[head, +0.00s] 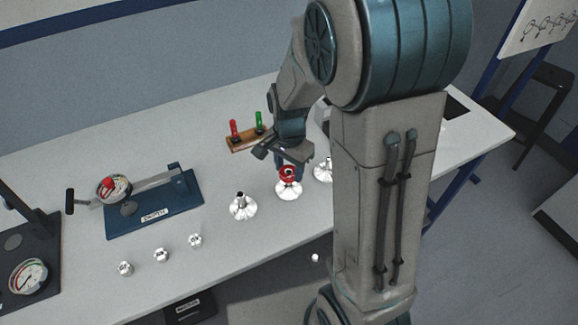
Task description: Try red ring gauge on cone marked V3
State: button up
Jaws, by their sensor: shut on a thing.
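The red ring gauge (288,170) is at the top of the middle metal cone (288,189). My gripper (291,165) points down over this cone and is shut on the red ring. I cannot tell whether the ring rests on the cone or is held just above it. A third cone (323,171) stands to the right, partly hidden by my arm. No V3 mark can be read on any cone from here.
A wooden rack (247,141) with red and green handled gauges stands behind my gripper. A blue-based dial instrument (155,207) is at left. Several small metal parts (162,255) lie near the front edge. Another dial gauge (28,275) is at far left.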

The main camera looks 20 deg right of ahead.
jog(key=shift+r, duration=0.15)
jog(key=shift+r+p, duration=1.6)
jog(key=shift+r, duration=0.25)
notch_tip(320, 180, up, 5)
jog(key=p, duration=0.3)
jog(key=shift+p, duration=0.4)
